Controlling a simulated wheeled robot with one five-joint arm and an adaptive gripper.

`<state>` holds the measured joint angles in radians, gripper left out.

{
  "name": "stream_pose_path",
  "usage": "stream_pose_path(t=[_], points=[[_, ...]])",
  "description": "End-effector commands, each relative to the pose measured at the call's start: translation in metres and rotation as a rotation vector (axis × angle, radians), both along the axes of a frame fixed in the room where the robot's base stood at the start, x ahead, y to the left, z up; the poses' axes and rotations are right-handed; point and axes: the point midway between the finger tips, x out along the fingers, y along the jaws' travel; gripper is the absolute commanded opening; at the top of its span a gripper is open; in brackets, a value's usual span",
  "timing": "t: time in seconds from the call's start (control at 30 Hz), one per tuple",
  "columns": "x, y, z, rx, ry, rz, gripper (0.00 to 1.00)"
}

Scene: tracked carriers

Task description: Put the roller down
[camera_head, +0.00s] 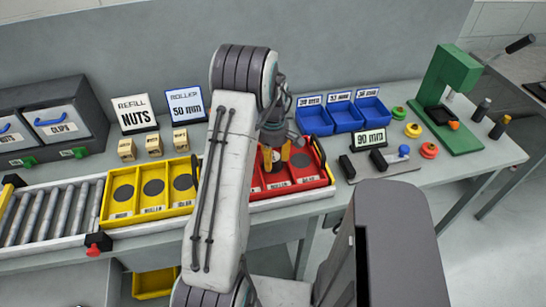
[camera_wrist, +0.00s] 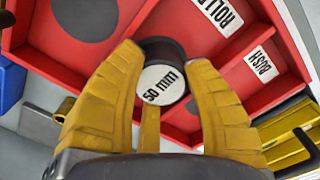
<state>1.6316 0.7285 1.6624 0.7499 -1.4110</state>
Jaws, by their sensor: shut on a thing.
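The roller (camera_wrist: 160,84) is a dark cylinder with a white end face marked 50 mm. It sits between the two yellow fingertips of my gripper (camera_wrist: 162,75) in the wrist view, and the gripper is shut on it. In the head view my gripper (camera_head: 284,158) is over the red tray (camera_head: 318,190), partly behind my arm. The red tray also shows in the wrist view (camera_wrist: 225,50), with a label beginning ROLLE and a BUSH label near the roller. I cannot tell whether the roller touches the tray floor.
A yellow tray (camera_head: 150,216) with dark round spots lies left of my arm, next to a roller conveyor (camera_head: 45,215). Blue bins (camera_head: 342,118) stand behind the red tray. A 90 mm sign (camera_head: 370,138) and a green press (camera_head: 445,85) are to the right. A ROLLER 50 mm sign (camera_head: 186,104) stands behind.

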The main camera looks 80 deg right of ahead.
Motion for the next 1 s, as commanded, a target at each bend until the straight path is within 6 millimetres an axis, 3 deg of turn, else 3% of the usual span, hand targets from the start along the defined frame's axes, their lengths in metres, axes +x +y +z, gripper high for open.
stream_pose_path(t=[0.07,0.1,0.3,0.77,1.0], points=[[0.0,0.0,-0.003,-0.001,0.0,0.0,0.1],[0.0,0.0,-0.002,0.0,0.0,0.0,0.5],[0.0,0.0,-0.002,0.0,0.0,0.0,0.68],[0.0,0.0,-0.002,0.001,0.0,-0.001,0.68],[0.0,-0.001,0.014,-0.003,0.001,-0.001,0.68]])
